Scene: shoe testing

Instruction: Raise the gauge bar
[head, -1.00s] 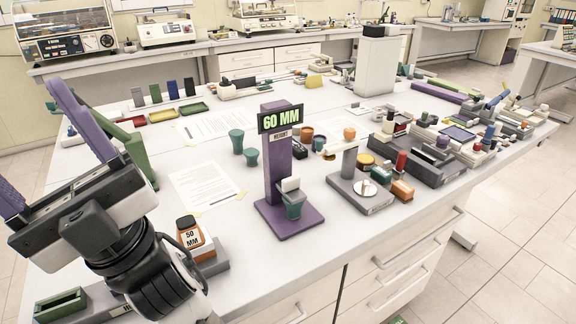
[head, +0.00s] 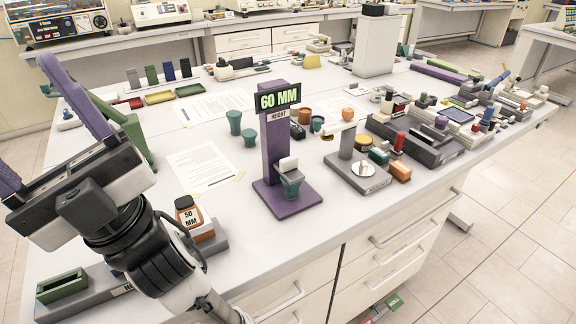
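A purple height gauge (head: 276,150) stands upright on the front part of the table, with a display reading 60 MM and a HEIGHT label. A light grey block, seemingly its gauge bar (head: 287,163), sits low on the column, just above a teal cup-like piece (head: 291,184) on the purple base. I cannot tell whether they touch. My gripper (head: 60,125) is at the left, well apart from the gauge. Its two purple fingers are spread wide, with nothing seen between them.
A small scale (head: 358,178) and crowded dark trays (head: 420,143) lie to the right. Teal cups (head: 235,122) stand behind. Paper sheets (head: 202,168) lie flat on the table.

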